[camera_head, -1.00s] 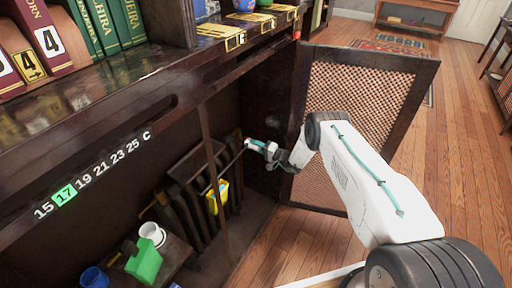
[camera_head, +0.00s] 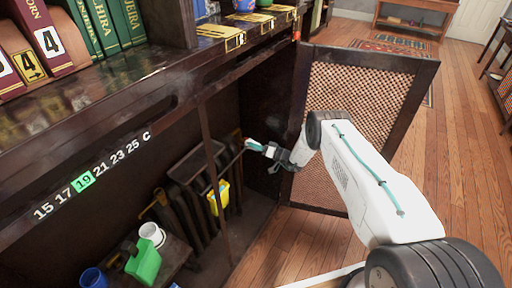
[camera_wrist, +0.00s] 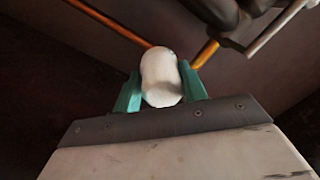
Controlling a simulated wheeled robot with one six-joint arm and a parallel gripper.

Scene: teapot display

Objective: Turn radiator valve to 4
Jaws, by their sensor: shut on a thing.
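The radiator (camera_head: 190,190) stands inside the dark cabinet, dark and ribbed. Its valve knob (camera_wrist: 161,77) is white and rounded in the wrist view, with copper pipes beside it. My gripper (camera_head: 253,145) reaches in past the open door; its two teal fingers (camera_wrist: 160,92) are shut on the knob, one on each side. No number on the knob is readable. On the cabinet front a scale (camera_head: 92,178) reads 15, 17, 19, 21, 23, 25, C, with 19 lit green.
A yellow container (camera_head: 218,198) hangs on the radiator. A green jug (camera_head: 145,265), a white pot (camera_head: 152,234) and a blue cup (camera_head: 93,278) stand lower left. A thin post (camera_head: 213,170) crosses the opening.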

